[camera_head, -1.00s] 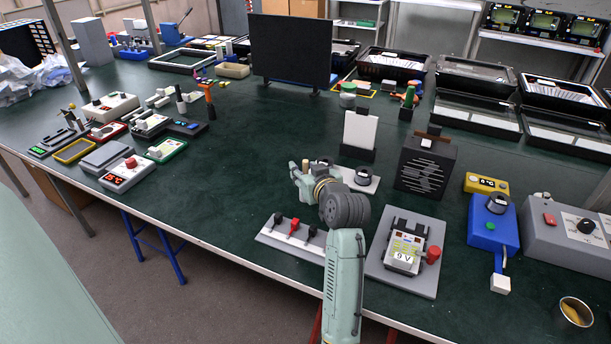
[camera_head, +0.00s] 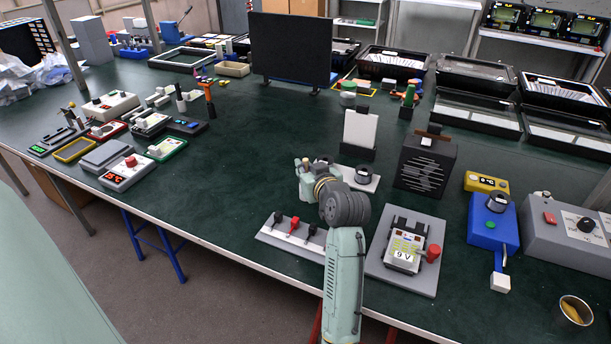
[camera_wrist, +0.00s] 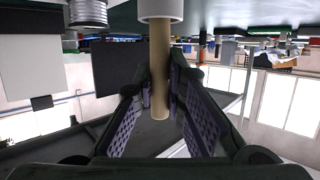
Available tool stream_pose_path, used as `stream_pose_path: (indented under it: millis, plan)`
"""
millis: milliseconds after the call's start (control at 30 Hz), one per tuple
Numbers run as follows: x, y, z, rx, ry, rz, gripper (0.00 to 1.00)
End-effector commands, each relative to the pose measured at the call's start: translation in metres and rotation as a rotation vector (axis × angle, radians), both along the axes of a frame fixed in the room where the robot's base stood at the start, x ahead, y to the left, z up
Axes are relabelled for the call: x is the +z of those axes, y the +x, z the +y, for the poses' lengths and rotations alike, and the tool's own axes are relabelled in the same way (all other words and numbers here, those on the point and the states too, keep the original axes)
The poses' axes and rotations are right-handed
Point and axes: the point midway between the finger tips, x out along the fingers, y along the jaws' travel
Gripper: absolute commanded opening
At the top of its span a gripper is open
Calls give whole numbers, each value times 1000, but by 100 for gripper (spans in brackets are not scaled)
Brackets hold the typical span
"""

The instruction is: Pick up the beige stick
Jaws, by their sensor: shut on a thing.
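The beige stick (camera_wrist: 159,50) is a slim round rod in the wrist view, between my gripper's two fingers. My gripper (camera_wrist: 161,84) is shut on it, with padded fingers on both sides. One end of the stick meets a white round collar (camera_wrist: 160,10) at the top of that view; the other end is free between the fingers. In the head view my gripper (camera_head: 303,172) is over the green table, and the stick cannot be made out clearly there.
A grey plate with a dark round knob (camera_head: 363,175) stands close to the right of my gripper. A white panel on a black stand (camera_head: 360,133) is behind it. A switch board (camera_head: 291,236) lies in front. Open green table (camera_head: 245,160) extends to the left.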

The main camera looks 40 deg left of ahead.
Motion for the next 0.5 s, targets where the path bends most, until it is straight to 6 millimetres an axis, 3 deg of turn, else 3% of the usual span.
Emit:
stream_pose_path:
  millis: [267,500]
  plan:
    - [11,0,0,0,0,-1,0]
    - [41,1,0,-1,2,-6,0]
